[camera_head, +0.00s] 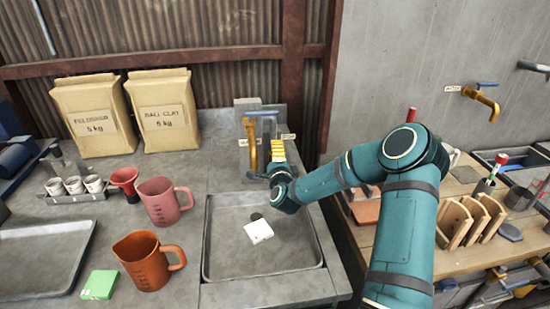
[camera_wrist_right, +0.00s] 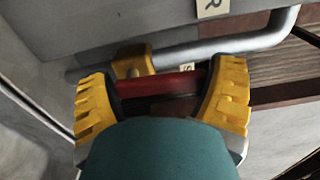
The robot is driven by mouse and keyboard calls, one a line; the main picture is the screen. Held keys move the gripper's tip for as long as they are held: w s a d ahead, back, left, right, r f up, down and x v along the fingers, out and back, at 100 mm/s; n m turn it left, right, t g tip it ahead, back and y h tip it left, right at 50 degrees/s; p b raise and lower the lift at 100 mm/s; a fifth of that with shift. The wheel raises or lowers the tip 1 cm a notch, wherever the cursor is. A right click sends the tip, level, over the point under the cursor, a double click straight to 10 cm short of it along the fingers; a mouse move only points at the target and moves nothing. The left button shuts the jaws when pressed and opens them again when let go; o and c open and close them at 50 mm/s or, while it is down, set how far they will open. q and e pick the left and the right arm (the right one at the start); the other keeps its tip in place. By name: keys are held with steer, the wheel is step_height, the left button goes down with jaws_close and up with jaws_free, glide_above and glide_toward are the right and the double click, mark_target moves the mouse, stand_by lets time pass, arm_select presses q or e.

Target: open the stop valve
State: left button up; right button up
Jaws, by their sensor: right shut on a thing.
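My right gripper (camera_head: 278,152) has yellow fingers and is at the wall block behind the sink tray, just right of a brass tap (camera_head: 250,145) with a blue lever (camera_head: 261,113). In the right wrist view, a red lever (camera_wrist_right: 180,83) lies across between the two yellow fingers of the right gripper (camera_wrist_right: 168,95), which is shut on it. A brass valve body (camera_wrist_right: 132,62) sits on a grey pipe (camera_wrist_right: 220,50) just beyond the lever. In the head view the gripper hides the red lever. My left gripper is out of view.
The sink tray (camera_head: 225,275) holds a white block (camera_head: 258,231). An orange jug (camera_head: 146,262) and a pink jug (camera_head: 162,203) stand left of it. A second brass tap (camera_head: 482,100) is on the right wall. Wooden racks (camera_head: 470,222) stand on the right bench.

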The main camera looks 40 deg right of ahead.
steer(key=o, duration=1)
steer(key=shift+o, duration=0.2)
steer(key=v, duration=1.2)
